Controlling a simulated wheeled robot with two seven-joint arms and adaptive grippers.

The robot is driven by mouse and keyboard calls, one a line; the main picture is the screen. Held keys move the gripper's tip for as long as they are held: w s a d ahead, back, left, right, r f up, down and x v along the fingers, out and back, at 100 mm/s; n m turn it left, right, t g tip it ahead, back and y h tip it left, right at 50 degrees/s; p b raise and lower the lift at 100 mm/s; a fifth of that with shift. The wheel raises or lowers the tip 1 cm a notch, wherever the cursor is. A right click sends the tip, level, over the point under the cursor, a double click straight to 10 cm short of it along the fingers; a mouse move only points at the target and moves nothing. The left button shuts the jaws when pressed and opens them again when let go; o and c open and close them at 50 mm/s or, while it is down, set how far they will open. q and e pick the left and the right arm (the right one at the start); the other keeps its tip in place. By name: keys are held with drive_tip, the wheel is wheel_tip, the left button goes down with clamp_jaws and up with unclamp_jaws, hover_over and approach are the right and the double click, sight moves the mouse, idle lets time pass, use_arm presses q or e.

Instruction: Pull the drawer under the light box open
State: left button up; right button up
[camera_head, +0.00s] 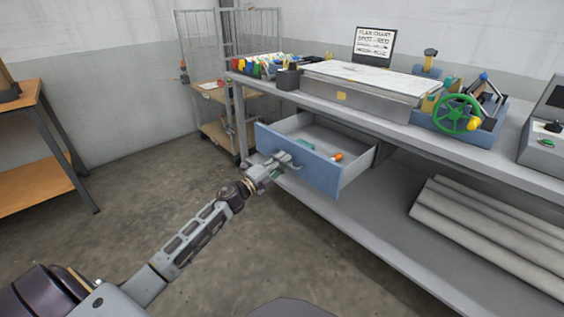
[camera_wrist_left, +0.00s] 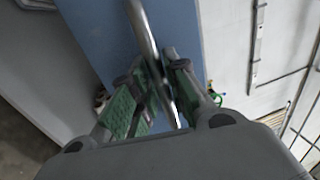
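The drawer (camera_head: 318,177) with a blue front stands pulled out from under the workbench, below the light box (camera_head: 375,98), a grey box with a pale flat top. Its inside shows, with a green item (camera_head: 304,144) and an orange item (camera_head: 337,157) in it. My left gripper (camera_head: 284,160) is at the outer face of the drawer front. In the left wrist view, its green-padded fingers (camera_wrist_left: 163,85) are closed around the metal bar handle (camera_wrist_left: 143,25), against the blue front (camera_wrist_left: 85,30). My right gripper is not in view.
The workbench (camera_head: 490,140) also carries a green handwheel (camera_head: 457,114), colored bottles (camera_head: 262,66) and a sign (camera_head: 374,46). Grey rolls (camera_head: 480,225) lie on its lower shelf. A wire cart (camera_head: 205,95) stands behind, an orange-topped table (camera_head: 30,185) at left. Floor (camera_head: 130,180) between is clear.

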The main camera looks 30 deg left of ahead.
use_arm(q)
drive_tip(key=shift+o, duration=1.2)
drive_tip(key=shift+s+a, duration=0.1)
drive_tip(key=v, duration=1.1)
drive_tip(key=shift+s, duration=0.35)
drive_tip(key=shift+a, duration=0.1)
drive_tip(key=shift+f+n+y, duration=0.1)
drive_tip(key=shift+n+y, duration=0.3)
drive_tip(key=shift+n, duration=0.1)
